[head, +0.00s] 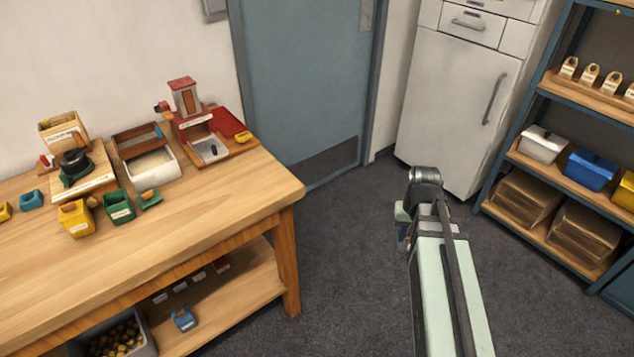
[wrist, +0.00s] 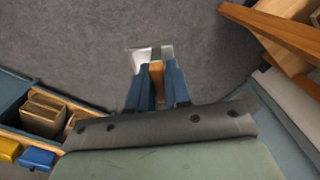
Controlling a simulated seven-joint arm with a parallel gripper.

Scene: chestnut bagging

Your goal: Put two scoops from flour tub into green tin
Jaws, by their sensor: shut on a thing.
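My gripper (wrist: 157,88) is shut on the brown handle of a scoop (wrist: 157,72). The scoop's pale metal head (wrist: 140,57) sticks out beyond the fingers, over the grey floor; whether it holds anything is unclear. In the head view my arm hangs over the floor right of the table, and the fingers and scoop are mostly hidden. A white-walled tub (head: 166,170) with pale powder, seemingly the flour tub, stands on the table. The green tin (head: 119,208) with a pale label stands upright in front of it. My gripper is well apart from both.
On the wooden table (head: 220,205) are a yellow tin (head: 76,219), a small green tray (head: 149,199), a red device (head: 186,96) and a black-topped device (head: 75,165). A shelf rack (head: 550,145) stands right, a white cabinet (head: 455,100) behind. Open floor lies between.

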